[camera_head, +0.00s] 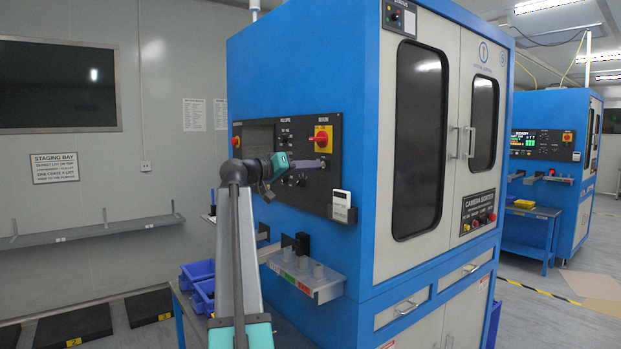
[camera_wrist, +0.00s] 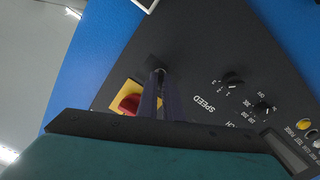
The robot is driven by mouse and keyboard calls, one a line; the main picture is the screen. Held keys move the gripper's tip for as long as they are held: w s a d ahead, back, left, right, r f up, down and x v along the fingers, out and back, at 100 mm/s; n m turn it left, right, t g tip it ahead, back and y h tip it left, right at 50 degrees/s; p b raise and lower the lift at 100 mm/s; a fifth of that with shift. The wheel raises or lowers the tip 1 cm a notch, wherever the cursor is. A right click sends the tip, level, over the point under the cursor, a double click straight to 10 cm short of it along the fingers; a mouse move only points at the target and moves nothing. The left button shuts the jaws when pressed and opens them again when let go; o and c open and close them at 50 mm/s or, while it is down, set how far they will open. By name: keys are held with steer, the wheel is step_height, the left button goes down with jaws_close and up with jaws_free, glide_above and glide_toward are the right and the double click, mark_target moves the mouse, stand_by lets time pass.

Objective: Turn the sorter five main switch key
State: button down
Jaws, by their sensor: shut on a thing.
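The blue sorter's dark control panel (camera_head: 345,180) faces my arm. A red rotary switch (camera_head: 321,138) on a yellow plate sits high on it. The switch also shows in the wrist view (camera_wrist: 130,103), partly covered by the left finger. My gripper (camera_head: 322,163) reaches the panel just below the yellow plate. In the wrist view its fingers (camera_wrist: 160,80) are close together on a small dark key (camera_wrist: 157,67) at the panel. The key is mostly hidden between the fingertips, and its turn angle cannot be told.
Small black knobs (camera_wrist: 232,80) marked SPEED lie beside the fingers. A white device (camera_head: 342,199) sits in a holder at the panel's lower right. A grey shelf (camera_head: 327,288) with several posts juts out below. Blue bins (camera_head: 196,273) stand at left.

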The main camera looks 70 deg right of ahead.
steer(key=shift+m+b, duration=2.8)
steer(key=shift+b, duration=0.45)
steer(key=c, duration=1.9)
jaws_free()
steer(key=shift+r, duration=0.1)
steer(key=shift+a, duration=0.1)
steer(key=v, duration=1.3)
steer(key=shift+w+a, duration=0.15)
steer(key=shift+a, duration=0.15)
